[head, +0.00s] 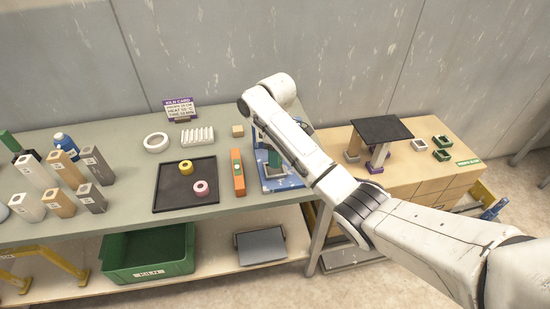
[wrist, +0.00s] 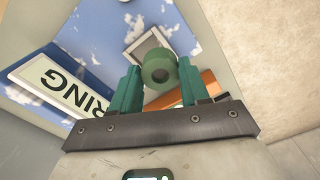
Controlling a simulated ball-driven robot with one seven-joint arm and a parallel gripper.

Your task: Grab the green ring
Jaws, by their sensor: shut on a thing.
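The green ring (wrist: 151,63) shows in the wrist view, a thick ring with a dark hole facing the camera. My gripper (wrist: 159,68) has its two green fingers on either side of the ring and is shut on it. Behind the ring lies a blue, cloud-patterned surface (wrist: 90,40) with a "RING" label (wrist: 62,86). In the head view my arm covers most of the gripper and the ring cannot be made out; a blue-and-white piece (head: 275,184) shows below the wrist.
A black tray (head: 172,204) holds a yellow ring (head: 186,164) and a pink ring (head: 200,182). Several upright blocks (head: 66,168) fill the bench's left. A raised black plate (head: 381,128) stands on the wooden cabinet at right.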

